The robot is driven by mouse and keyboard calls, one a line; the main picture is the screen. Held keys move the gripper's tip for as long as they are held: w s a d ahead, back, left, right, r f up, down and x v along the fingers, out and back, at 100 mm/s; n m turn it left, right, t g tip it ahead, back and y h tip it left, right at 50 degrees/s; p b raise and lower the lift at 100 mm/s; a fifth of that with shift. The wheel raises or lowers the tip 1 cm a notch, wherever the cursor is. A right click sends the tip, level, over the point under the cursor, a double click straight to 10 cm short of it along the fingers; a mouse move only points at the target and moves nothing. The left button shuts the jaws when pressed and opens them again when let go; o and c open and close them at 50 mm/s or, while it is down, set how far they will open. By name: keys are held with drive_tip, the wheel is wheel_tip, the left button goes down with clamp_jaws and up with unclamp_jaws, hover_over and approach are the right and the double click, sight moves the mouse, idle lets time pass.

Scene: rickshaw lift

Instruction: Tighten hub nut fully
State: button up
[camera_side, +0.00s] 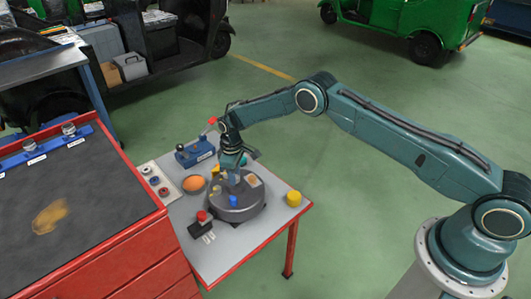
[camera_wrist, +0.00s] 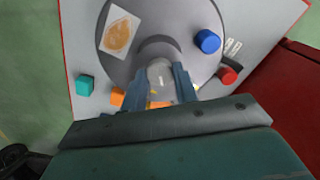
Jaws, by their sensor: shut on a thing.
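A round grey hub (camera_side: 240,211) sits on the small workbench; it also fills the top of the wrist view (camera_wrist: 188,68). My gripper (camera_side: 232,180) points down over the hub's middle. In the wrist view its two fingers (camera_wrist: 162,82) are shut on a pale metal piece, seemingly the hub nut (camera_wrist: 159,70), at the hub's raised centre. The nut's thread and seating are hidden, so I cannot tell how tight it is. A blue cylinder (camera_side: 233,201) and a card with an orange mark (camera_side: 253,181) lie on the hub's face.
A red cabinet (camera_side: 120,262) borders the bench at left. Open floor lies right.

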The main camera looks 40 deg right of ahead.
drive_tip(key=shift+n, duration=0.7)
drive_tip(key=o, duration=1)
drive_tip(key=shift+r, duration=0.1)
wheel_tip(320, 180, up, 14)
drive_tip(key=shift+f, duration=0.15)
